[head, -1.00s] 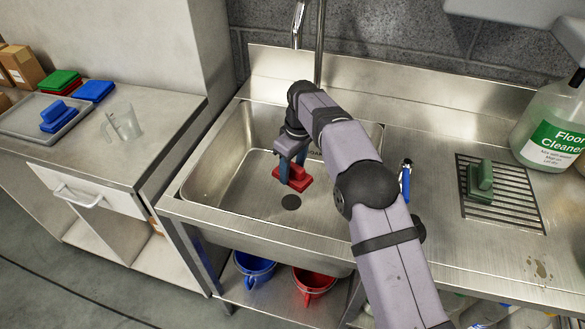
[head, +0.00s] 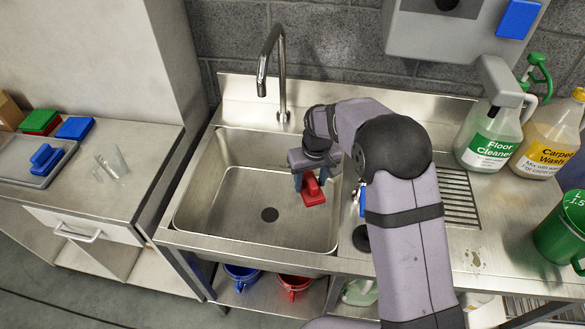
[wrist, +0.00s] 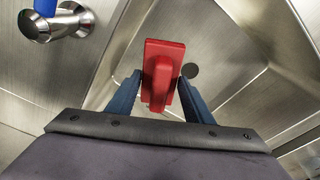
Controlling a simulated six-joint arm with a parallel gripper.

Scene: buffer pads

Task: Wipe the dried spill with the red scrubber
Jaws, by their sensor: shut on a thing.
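The red scrubber (head: 313,191) is held by its handle between the two blue fingers of my gripper (head: 304,182), over the right part of the sink basin. In the wrist view the red scrubber (wrist: 163,60) sits between the fingers, with the basin and drain behind it. My gripper is shut on it and it appears clear of the basin floor. The dried spill (head: 473,259) is a small brownish patch on the steel counter right of the sink, beyond my arm in the picture. My gripper is well left of it.
The sink's right rim (head: 345,215) lies between scrubber and counter. A chrome tap with a blue lever (head: 362,201) stands just right of it. A drain grille (head: 460,205), floor cleaner jug (head: 489,140) and green jug (head: 563,232) flank the spill area.

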